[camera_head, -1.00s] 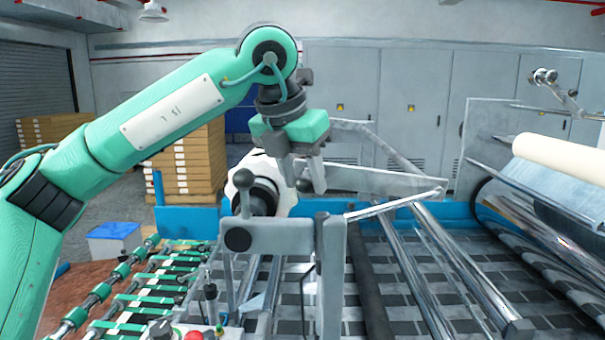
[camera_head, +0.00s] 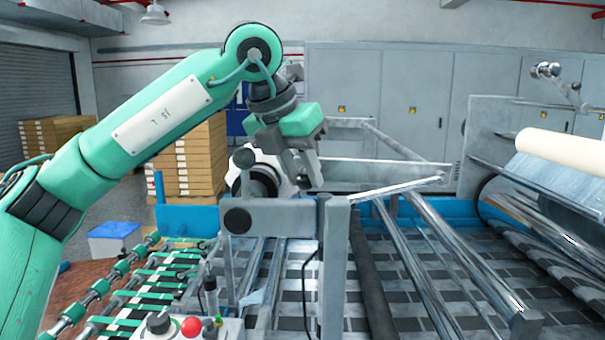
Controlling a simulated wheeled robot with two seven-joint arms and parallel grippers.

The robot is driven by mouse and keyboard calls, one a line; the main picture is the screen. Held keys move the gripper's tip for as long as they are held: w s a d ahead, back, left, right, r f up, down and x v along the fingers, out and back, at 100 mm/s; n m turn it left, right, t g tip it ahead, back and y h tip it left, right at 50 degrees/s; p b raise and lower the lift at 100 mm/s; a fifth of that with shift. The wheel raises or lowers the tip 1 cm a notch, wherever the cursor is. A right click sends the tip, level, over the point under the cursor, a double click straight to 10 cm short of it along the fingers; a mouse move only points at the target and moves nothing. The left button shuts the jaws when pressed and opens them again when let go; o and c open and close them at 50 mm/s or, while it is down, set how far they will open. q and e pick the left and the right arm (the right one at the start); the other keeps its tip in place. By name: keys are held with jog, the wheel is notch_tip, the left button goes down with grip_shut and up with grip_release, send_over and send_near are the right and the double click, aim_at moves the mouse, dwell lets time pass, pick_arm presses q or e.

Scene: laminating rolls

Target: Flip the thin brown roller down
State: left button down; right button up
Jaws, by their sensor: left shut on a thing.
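A thin dark roller (camera_head: 369,275) runs lengthwise over the patterned bed, right of the grey upright frame (camera_head: 334,265). Its colour looks almost black, and I cannot tell whether it is the brown one. My left gripper (camera_head: 305,178) is above the frame's crossbar, fingers pointing down, shut on a dark lever knob that its fingers largely hide. A second lever with a dark ball knob (camera_head: 244,159) stands upright at the left end of the crossbar. My right gripper is not in view.
Shiny metal rollers (camera_head: 418,265) lie to the right, with a cream roll (camera_head: 566,155) at the far right. A control panel with a red button (camera_head: 191,326) is at the front. Stacked cartons (camera_head: 190,165) and grey cabinets (camera_head: 415,110) stand behind.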

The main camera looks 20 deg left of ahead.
pick_arm(q)
jog(key=shift+f, duration=0.1)
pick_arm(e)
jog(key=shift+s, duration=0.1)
pick_arm(q)
jog(key=c, duration=1.1)
grip_release()
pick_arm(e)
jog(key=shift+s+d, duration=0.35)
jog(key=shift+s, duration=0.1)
pick_arm(q)
jog(key=shift+s+a+r, duration=0.1)
jog(key=shift+s+r, duration=0.05)
jog(key=shift+r, duration=0.35)
jog(key=b+v, duration=0.1)
jog(key=v, duration=1.1)
jog(key=shift+r, duration=0.4)
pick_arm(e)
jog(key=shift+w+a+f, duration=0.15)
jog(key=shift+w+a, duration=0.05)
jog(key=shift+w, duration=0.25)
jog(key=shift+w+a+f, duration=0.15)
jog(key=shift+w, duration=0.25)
pick_arm(q)
jog(key=shift+s, duration=0.15)
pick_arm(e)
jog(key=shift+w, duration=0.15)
